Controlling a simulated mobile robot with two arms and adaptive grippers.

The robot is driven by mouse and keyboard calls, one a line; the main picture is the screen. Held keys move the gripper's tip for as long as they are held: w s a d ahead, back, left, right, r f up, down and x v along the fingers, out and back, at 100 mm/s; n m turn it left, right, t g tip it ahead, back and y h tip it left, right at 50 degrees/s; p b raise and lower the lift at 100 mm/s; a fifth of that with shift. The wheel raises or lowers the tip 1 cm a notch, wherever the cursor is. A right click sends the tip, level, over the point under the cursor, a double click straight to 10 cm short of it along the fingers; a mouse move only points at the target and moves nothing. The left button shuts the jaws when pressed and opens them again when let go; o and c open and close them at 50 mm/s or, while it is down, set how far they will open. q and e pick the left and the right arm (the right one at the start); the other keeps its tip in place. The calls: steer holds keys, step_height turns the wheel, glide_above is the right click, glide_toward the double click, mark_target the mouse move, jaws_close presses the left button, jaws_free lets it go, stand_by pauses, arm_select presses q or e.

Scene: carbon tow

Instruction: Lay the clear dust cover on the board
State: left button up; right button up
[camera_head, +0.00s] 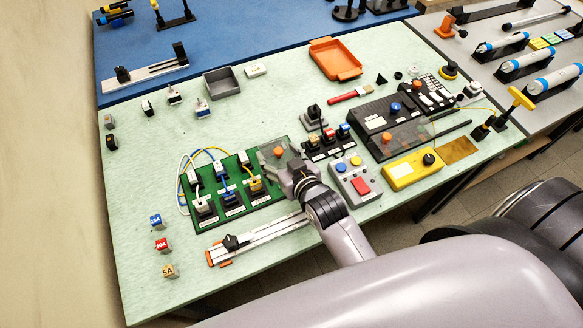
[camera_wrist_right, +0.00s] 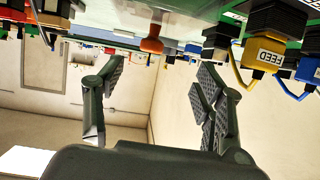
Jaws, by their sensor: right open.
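The green board (camera_head: 235,205) lies on the pale green table, with white, blue and yellow plugs and cables on its left and middle parts. My left gripper is not in view.
A grey button box (camera_head: 356,180) and a yellow box (camera_head: 413,170) stand to the right. A black block with coloured plugs (camera_head: 325,145) is behind them. A slotted rail (camera_head: 265,236) lies in front of the board. The table's left part is mostly clear.

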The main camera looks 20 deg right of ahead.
steer(key=v, duration=0.8)
steer(key=shift+s+b, duration=0.2)
steer(key=shift+b, duration=0.15)
